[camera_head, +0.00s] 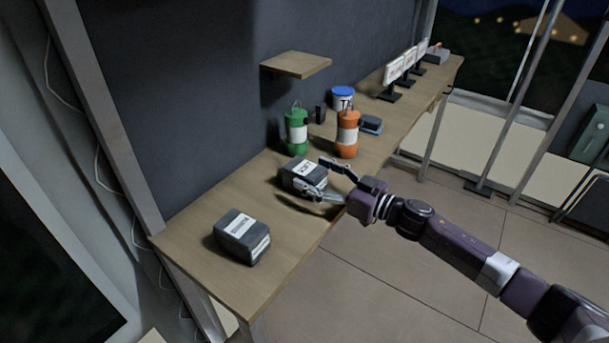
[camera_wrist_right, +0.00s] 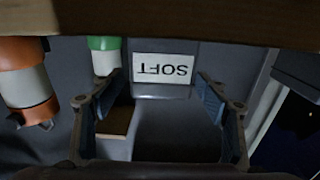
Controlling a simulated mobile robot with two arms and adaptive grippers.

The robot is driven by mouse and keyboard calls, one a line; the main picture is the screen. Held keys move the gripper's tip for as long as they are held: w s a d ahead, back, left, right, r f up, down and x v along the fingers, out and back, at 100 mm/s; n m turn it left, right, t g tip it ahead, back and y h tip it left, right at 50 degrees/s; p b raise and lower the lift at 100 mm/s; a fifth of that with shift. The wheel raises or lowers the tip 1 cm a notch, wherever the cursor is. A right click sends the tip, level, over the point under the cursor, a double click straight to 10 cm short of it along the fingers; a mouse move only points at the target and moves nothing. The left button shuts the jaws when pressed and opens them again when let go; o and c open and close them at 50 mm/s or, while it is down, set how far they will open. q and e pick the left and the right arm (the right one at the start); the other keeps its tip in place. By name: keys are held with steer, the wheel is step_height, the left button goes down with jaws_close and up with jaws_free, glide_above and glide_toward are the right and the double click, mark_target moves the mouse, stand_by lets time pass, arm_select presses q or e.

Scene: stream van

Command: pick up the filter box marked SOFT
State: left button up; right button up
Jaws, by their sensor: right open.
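The dark grey filter box marked SOFT (camera_head: 291,181) sits on the wooden bench with a white label. In the right wrist view its label (camera_wrist_right: 163,68) reads SOFT upside down, between my fingers. My right gripper (camera_head: 318,177) is open, with its two fingers reaching over the near right side of the box in the head view. I cannot tell whether they touch it. In the right wrist view the open fingers (camera_wrist_right: 160,95) stand to either side of the label. My left gripper is not in view.
Another dark grey box (camera_head: 242,237) with a white label lies nearer on the bench (camera_head: 195,218). A green canister (camera_head: 296,133), an orange canister (camera_head: 347,137) and a blue-lidded tub (camera_head: 342,98) stand behind. A small shelf (camera_head: 296,65) juts from the wall.

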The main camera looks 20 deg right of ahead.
mark_target(305, 167)
steer(key=x, duration=0.2)
steer(key=shift+w+a, duration=0.35)
steer(key=shift+w, duration=0.05)
steer(key=c, duration=1.4)
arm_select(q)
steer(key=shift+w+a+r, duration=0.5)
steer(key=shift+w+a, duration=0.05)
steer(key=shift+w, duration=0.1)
arm_select(e)
steer(key=shift+r, duration=0.1)
